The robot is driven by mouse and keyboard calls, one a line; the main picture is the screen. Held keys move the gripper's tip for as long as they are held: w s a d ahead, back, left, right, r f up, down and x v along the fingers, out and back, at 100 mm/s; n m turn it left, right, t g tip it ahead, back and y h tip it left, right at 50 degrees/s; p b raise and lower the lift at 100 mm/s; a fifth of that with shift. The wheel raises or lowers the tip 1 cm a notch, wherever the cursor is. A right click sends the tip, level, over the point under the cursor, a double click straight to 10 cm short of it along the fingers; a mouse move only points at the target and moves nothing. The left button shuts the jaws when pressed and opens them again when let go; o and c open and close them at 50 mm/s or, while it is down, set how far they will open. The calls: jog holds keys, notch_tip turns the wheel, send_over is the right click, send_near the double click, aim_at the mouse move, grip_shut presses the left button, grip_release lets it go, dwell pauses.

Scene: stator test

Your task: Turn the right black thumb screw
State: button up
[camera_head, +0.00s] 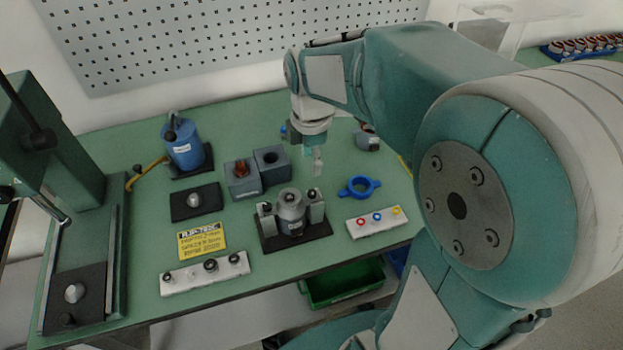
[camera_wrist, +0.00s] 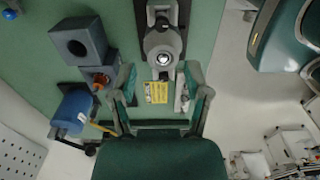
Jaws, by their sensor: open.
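The fixture (camera_head: 300,240) is a black base plate with a silver cylinder (camera_head: 291,208) between two grey posts. A small black thumb screw shows at the top of the right post (camera_head: 312,193), and another at the left post (camera_head: 266,206). My gripper (camera_head: 316,163) is open and empty, above and behind the fixture, apart from it. In the wrist view my gripper (camera_wrist: 158,82) has its fingers spread. The silver cylinder (camera_wrist: 163,50) shows beyond them, with a grey post and dark screw (camera_wrist: 162,20) above it. Which screw that is I cannot tell.
Grey blocks (camera_head: 243,185) and a blue bottle (camera_head: 184,145) stand left of the fixture. A yellow label (camera_head: 202,241) and a white knob strip (camera_head: 205,273) lie front left.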

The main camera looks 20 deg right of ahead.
aim_at(312, 192)
notch_tip(312, 192, down, 10)
jog(key=shift+f, duration=0.25)
dwell(0.3)
jog(key=shift+s, duration=0.1)
grip_shut()
